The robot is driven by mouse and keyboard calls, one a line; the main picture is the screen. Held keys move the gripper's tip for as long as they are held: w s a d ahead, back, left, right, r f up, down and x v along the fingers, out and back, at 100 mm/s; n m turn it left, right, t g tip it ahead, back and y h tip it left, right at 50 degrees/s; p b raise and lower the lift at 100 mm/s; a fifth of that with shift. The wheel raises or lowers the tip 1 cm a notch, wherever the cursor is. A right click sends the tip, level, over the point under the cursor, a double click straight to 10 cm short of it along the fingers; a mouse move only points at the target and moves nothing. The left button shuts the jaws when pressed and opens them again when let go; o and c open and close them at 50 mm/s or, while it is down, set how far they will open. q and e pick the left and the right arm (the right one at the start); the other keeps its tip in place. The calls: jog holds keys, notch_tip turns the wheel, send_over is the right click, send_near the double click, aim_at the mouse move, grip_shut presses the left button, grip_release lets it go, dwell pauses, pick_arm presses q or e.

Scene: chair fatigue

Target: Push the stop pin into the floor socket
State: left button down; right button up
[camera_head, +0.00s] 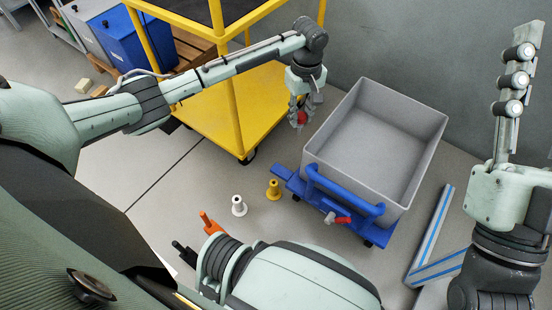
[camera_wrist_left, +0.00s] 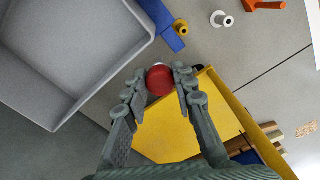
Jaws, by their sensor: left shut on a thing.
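My left gripper (camera_head: 304,115) points down in the air between the yellow cart and the grey bin. It is shut on a round red knob, which shows between its fingers in the left wrist view (camera_wrist_left: 160,80); I take it to be the stop pin's head. A white flanged post (camera_head: 239,206) and a yellow flanged post (camera_head: 273,189) stand on the floor, apart from the gripper. In the left wrist view the white one (camera_wrist_left: 222,19) has a dark centre. I cannot tell which thing is the floor socket.
A grey bin (camera_head: 428,155) rides on a blue trolley (camera_head: 284,172) with a red lever (camera_head: 342,220). A yellow cart (camera_head: 203,105) stands left of the gripper. An orange piece (camera_head: 210,222) is partly hidden by my body. Blue-striped profiles (camera_head: 438,268) lie at right.

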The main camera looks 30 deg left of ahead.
pick_arm(q)
jog(key=s+a+f+n, duration=0.2)
jog(key=f, duration=0.6)
jog(key=s+a+f+n, duration=0.3)
jog(key=f, duration=0.6)
jog(key=shift+s+a+f+n, duration=0.15)
jog(key=shift+s+a+n, duration=0.05)
jog(key=shift+s+n, duration=0.1)
pick_arm(e)
jog(key=shift+s+d+r+t, duration=0.2)
jog(key=shift+s+r+t, duration=0.1)
jog(key=shift+s+t, duration=0.1)
jog(key=shift+r, duration=0.1)
